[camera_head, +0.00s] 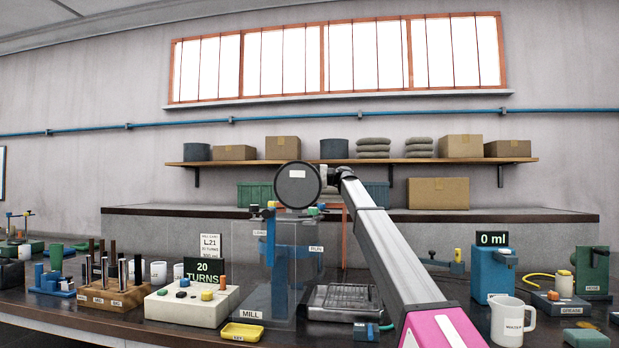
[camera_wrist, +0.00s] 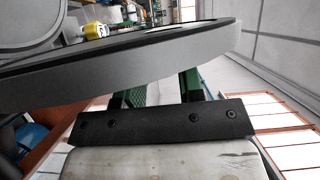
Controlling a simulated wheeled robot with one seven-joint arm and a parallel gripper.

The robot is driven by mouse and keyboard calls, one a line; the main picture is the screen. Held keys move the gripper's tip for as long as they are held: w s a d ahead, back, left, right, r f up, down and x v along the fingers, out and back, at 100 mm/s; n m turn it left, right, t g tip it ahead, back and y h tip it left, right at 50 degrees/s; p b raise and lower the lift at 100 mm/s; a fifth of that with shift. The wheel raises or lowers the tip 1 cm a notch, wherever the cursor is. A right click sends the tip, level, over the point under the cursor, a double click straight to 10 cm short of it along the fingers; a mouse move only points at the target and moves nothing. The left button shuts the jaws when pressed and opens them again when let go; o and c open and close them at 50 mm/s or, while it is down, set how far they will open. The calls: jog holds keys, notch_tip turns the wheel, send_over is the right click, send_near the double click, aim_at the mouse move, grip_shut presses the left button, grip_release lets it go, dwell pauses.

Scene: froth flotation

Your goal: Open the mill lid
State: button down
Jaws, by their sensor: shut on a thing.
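The mill (camera_head: 280,262) stands mid-bench behind a clear guard, with a blue frame inside and a MILL label at its foot. A round dark disc with a pale rim and a white patch (camera_head: 297,186), which looks like the mill lid, is upright above the mill's top. In the wrist view the lid (camera_wrist: 130,75) is a large grey disc with a black edge, crossing the upper left close to the camera. My gripper (camera_wrist: 160,92) has green fingers, shut at the lid; the disc hides their tips. In the head view the fingers are hidden.
A cream control box (camera_head: 187,305) with a 20 TURNS display (camera_head: 204,270) stands left of the mill. A yellow KEY tray (camera_head: 241,333) and a metal rack (camera_head: 345,300) are close by. A WATER jug (camera_head: 508,322) and blue dispenser (camera_head: 492,275) stand at the right.

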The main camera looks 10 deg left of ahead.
jog(key=shift+w+a+f+m, duration=0.1)
jog(key=shift+w+f+m, duration=0.1)
jog(key=shift+w+m, duration=0.5)
jog(key=shift+w, duration=0.1)
jog(key=c, duration=0.8)
grip_release()
jog(key=shift+o, duration=0.2)
jog(key=v, duration=1)
jog(key=shift+w+d+f, duration=0.1)
jog(key=shift+d+f, duration=0.15)
jog(key=shift+d, duration=0.1)
